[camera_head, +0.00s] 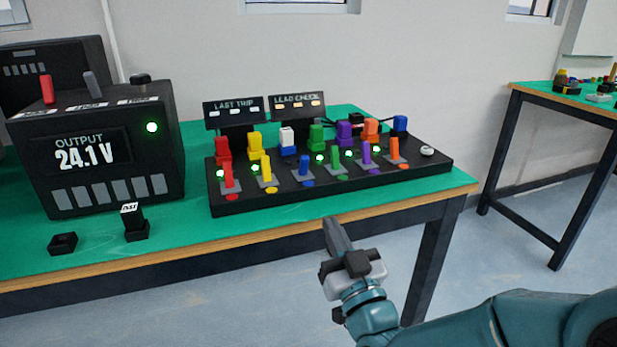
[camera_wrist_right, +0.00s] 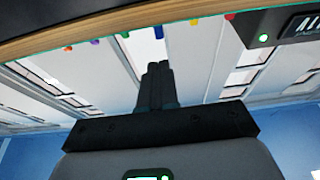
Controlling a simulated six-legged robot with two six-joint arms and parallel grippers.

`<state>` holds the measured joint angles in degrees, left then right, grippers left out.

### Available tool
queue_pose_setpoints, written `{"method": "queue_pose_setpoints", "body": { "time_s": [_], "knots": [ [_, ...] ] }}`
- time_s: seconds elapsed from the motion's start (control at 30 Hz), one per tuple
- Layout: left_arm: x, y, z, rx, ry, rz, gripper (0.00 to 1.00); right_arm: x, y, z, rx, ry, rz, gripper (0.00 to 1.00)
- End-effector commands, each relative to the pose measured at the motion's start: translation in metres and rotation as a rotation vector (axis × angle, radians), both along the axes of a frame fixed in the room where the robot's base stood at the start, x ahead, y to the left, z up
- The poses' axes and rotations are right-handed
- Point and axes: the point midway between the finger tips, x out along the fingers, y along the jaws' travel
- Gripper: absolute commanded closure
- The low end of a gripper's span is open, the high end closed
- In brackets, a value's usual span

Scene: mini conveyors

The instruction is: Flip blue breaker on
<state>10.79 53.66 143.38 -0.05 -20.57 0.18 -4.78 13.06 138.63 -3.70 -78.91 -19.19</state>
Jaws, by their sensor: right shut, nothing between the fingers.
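The black breaker panel (camera_head: 330,203) lies on the green table with a row of coloured levers. The blue breaker lever (camera_head: 304,172) is third from the left, between the yellow lever (camera_head: 265,169) and the green lever (camera_head: 336,169). It looks lower than its neighbours, and I see no lit green lamp beside it, while the other levers have one. My right gripper (camera_head: 336,224) is shut and empty, in front of the table edge and below the panel. It also shows shut in the right wrist view (camera_wrist_right: 158,68). My left gripper is not in view.
A black power supply (camera_head: 110,185) reading 24.1 V stands left of the panel. A small black block (camera_head: 134,228) and an open black socket (camera_head: 62,243) lie near the table's front edge. Coloured plugs and two small signs (camera_head: 297,101) stand behind the levers.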

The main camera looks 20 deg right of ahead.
Motion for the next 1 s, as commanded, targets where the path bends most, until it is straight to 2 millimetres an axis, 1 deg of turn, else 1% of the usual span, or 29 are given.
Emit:
{"method": "queue_pose_setpoints", "body": {
  "time_s": [0.07,0.17,0.5,0.6,0.7,0.8,1.0],
  "knots": [
    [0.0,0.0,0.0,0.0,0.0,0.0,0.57,0.006,0.001,0.002,0.0,0.0,0.0,1.0],
    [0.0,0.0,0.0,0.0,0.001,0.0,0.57,0.02,0.002,0.007,0.0,-0.001,-0.001,1.0],
    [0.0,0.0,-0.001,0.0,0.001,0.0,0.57,0.089,0.004,0.03,0.0,-0.001,-0.001,1.0],
    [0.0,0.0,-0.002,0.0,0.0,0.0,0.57,0.105,0.005,0.036,0.0,-0.002,-0.001,1.0],
    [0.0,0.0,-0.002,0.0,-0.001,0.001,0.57,0.118,0.005,0.04,0.001,-0.001,0.0,1.0],
    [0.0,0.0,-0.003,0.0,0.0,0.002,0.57,0.126,0.005,0.043,0.001,0.0,0.0,1.0],
    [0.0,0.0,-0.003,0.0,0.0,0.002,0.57,0.131,0.005,0.045,0.001,0.001,0.0,1.0]
  ]
}}
